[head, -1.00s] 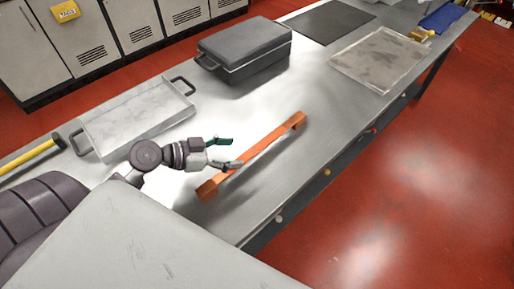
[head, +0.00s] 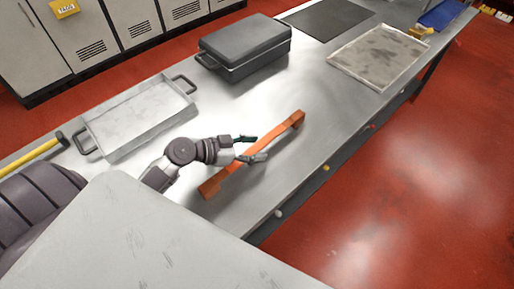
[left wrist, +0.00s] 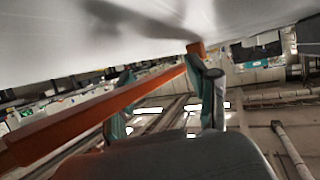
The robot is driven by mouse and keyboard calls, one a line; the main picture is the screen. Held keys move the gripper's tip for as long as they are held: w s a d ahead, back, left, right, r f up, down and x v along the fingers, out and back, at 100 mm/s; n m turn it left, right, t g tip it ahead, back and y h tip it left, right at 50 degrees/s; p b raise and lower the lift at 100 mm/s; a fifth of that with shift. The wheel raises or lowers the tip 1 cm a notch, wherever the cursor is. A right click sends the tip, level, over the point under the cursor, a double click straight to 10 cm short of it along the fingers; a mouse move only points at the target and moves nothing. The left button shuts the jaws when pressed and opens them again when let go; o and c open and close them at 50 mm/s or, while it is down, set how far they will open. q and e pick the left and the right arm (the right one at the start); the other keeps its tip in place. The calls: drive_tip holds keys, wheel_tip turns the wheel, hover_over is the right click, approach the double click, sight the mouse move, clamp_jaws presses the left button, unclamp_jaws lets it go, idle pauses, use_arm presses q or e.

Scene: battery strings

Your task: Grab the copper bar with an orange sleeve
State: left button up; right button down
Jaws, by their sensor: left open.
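The copper bar with an orange sleeve (head: 232,174) lies slantwise on the metal workbench (head: 305,130), with a block at each end. My left gripper (head: 257,147) is open at the bar's middle in the head view, its fingers apart, one on the far side and one over the bar. In the left wrist view the bar (left wrist: 100,116) runs from lower left to upper right, passing between or just behind the two fingers (left wrist: 165,105). I cannot tell whether the fingers touch it. My right gripper is not in view.
A grey open tray (head: 140,118) with handles stands left of the bar. A dark lidded case (head: 245,48) stands behind it. A shallow tray (head: 380,57), a black mat (head: 328,19) and a yellow-handled tool (head: 32,152) are on the bench. Bench space right of the bar is clear.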

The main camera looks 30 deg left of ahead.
use_arm(q)
clamp_jaws()
drive_tip(key=shift+r, duration=0.1)
idle(0.3)
drive_tip(key=shift+r, duration=0.1)
